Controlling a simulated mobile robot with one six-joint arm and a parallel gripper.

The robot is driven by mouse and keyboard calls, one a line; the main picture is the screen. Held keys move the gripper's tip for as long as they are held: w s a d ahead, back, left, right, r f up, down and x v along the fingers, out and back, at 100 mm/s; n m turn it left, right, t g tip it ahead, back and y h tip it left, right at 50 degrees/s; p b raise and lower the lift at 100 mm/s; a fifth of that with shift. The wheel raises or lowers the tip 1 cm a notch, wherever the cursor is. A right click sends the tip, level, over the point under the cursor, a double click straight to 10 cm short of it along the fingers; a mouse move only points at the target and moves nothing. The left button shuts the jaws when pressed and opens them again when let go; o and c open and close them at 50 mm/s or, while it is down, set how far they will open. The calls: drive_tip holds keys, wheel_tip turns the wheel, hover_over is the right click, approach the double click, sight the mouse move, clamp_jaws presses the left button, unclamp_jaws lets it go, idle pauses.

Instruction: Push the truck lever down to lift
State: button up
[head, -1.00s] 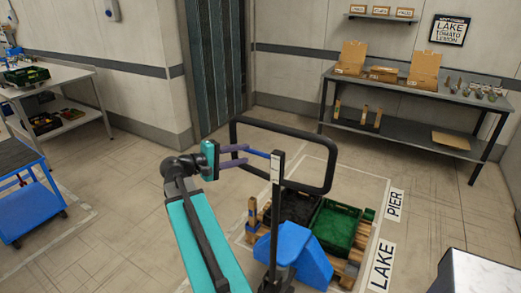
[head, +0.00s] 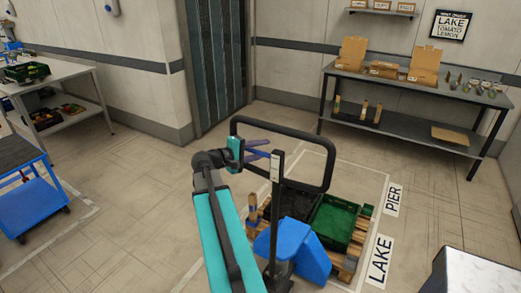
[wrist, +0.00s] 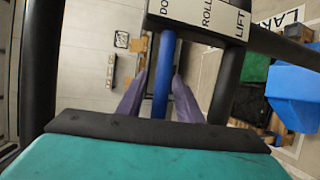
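The blue truck lever (wrist: 164,85) sticks out from a labelled plate (wrist: 195,18) on the truck's post. In the wrist view it lies between the two purple fingers of my gripper (wrist: 161,78). The fingers are apart, one on each side, with a narrow gap at least on the left. The plate reads ROLL and LIFT, with a third word cut off. In the head view my gripper (head: 262,149) is beside the post (head: 276,180), and most of the lever is hidden by the fingers. The blue truck body (head: 293,250) is below.
The truck's black handle loop (head: 330,160) surrounds the area behind the lever. A green crate (head: 335,222) and a dark crate sit on a wooden pallet (head: 352,262). A grey table (head: 420,85) stands at the back right, a blue cart (head: 22,205) at the left. The floor between is clear.

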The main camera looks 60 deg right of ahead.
drive_tip(key=shift+c, duration=0.4)
clamp_jaws()
drive_tip(key=shift+f, duration=0.1)
drive_tip(key=f+n+b, duration=0.1)
drive_tip(key=b, duration=0.1)
drive_tip(key=f+n+g+h+b, duration=0.1)
drive_tip(key=n+b, duration=0.1)
drive_tip(key=shift+s+f+g, duration=0.25)
drive_tip(key=shift+s+g, duration=0.05)
drive_tip(key=shift+s, duration=0.1)
drive_tip(key=shift+o, duration=0.4)
unclamp_jaws()
drive_tip(key=shift+a, duration=0.1)
